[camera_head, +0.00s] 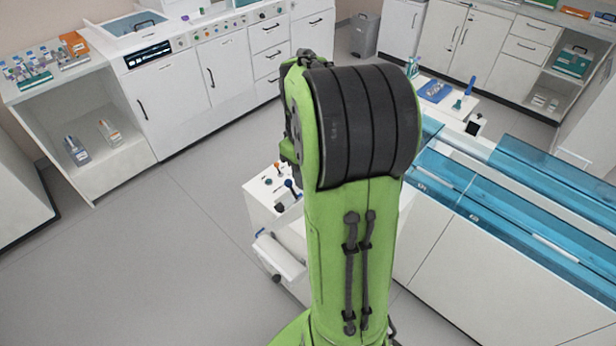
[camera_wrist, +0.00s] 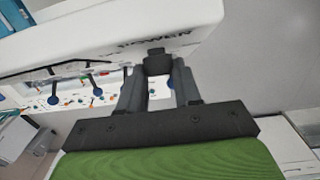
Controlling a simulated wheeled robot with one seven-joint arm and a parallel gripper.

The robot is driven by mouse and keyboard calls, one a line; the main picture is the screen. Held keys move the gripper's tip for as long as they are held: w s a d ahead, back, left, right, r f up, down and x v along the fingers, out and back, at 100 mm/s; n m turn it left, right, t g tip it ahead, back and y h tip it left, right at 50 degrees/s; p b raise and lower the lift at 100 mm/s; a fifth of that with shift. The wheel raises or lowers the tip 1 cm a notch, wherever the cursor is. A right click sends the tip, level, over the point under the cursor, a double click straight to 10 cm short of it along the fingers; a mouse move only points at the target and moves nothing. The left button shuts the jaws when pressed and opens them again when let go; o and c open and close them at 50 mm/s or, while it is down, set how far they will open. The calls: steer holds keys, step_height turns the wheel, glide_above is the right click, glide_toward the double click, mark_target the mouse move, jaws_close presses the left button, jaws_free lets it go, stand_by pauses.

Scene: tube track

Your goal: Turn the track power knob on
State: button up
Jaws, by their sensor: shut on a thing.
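In the wrist view, the white track panel (camera_wrist: 85,30) crosses the upper left and carries the printed word POWER. Just below that word is the dark power knob (camera_wrist: 157,62). My gripper (camera_wrist: 159,74) has its two dark fingers on either side of the knob and is shut on it. Which way the knob is turned cannot be told. In the head view, my green arm stands in front, hiding the gripper and the knob. The tube track (camera_head: 450,180) with clear blue covers runs to the right of the arm.
In the wrist view, several blue-ended levers (camera_wrist: 97,92) hang left of my gripper. In the head view, a small white unit (camera_head: 262,205) stands just left of my arm. Cabinets (camera_head: 170,95) line the back, and grey floor (camera_head: 150,265) lies clear at the left.

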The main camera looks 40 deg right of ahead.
steer(key=m+h, duration=0.1)
steer(key=h+b, duration=0.1)
steer(key=h, duration=0.1)
steer(key=shift+a+m, duration=0.35)
steer(key=shift+m, duration=0.05)
steer(key=m+h, duration=0.1)
steer(key=h, duration=0.2)
steer(key=shift+w+a+f+m+g, duration=0.1)
steer(key=shift+a+f+m+g, duration=0.05)
steer(key=shift+m+g, duration=0.25)
steer(key=m+h, duration=0.1)
steer(key=m+g+h, duration=0.1)
steer(key=h, duration=0.1)
steer(key=shift+w+a+f, duration=0.1)
steer(key=shift+a+f, duration=0.05)
steer(key=shift+f+m+g+h, duration=0.15)
steer(key=shift+m+g+h, duration=1.05)
steer(key=shift+m+h, duration=0.2)
steer(key=o, duration=1)
steer(key=shift+o, duration=0.2)
